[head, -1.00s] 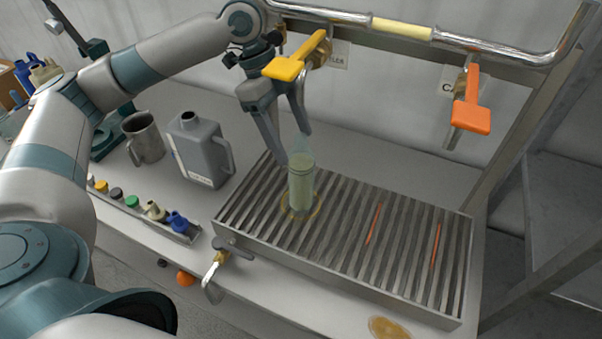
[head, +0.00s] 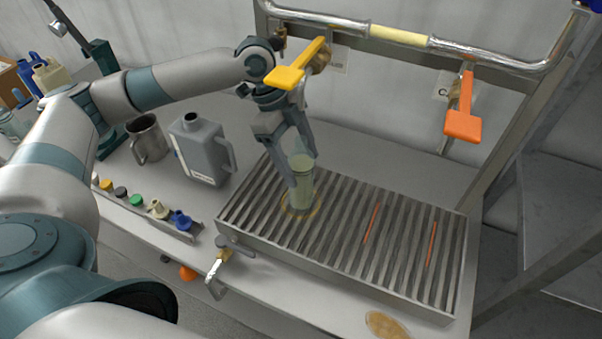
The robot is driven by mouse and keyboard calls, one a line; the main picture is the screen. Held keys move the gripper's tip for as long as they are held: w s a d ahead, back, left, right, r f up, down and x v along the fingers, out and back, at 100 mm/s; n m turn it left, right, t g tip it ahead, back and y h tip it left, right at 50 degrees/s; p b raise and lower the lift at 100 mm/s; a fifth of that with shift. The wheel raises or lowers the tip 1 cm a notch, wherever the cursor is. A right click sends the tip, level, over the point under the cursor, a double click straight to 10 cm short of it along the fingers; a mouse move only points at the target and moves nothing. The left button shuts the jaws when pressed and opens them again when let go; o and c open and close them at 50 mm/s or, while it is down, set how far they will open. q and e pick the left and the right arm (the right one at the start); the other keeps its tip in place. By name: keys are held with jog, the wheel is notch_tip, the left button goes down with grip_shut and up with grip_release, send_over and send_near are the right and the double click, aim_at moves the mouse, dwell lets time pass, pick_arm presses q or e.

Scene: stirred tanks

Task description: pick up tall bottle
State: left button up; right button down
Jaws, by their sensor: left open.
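The tall bottle (head: 301,192) is a pale green, translucent cylinder with a narrower top. It stands upright on the slatted metal grate (head: 395,262), inside a yellowish ring mark. My left gripper (head: 302,170) comes down from above and behind. Its fingers are open, one at the left of the bottle's upper part and the other behind or to its right. Whether either finger touches the bottle I cannot tell. My right gripper is not in view.
A yellow valve handle (head: 298,66) hangs from the pipe close to my left wrist. An orange valve handle (head: 462,112) is to the right. A grey jug (head: 203,152) and a metal mug (head: 148,138) stand left. Several caps line a tray.

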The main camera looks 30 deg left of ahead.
pick_arm(q)
jog(key=shift+d+f, duration=0.1)
jog(key=shift+f, duration=0.2)
jog(key=c, duration=1.7)
grip_shut()
jog(key=shift+r, duration=0.15)
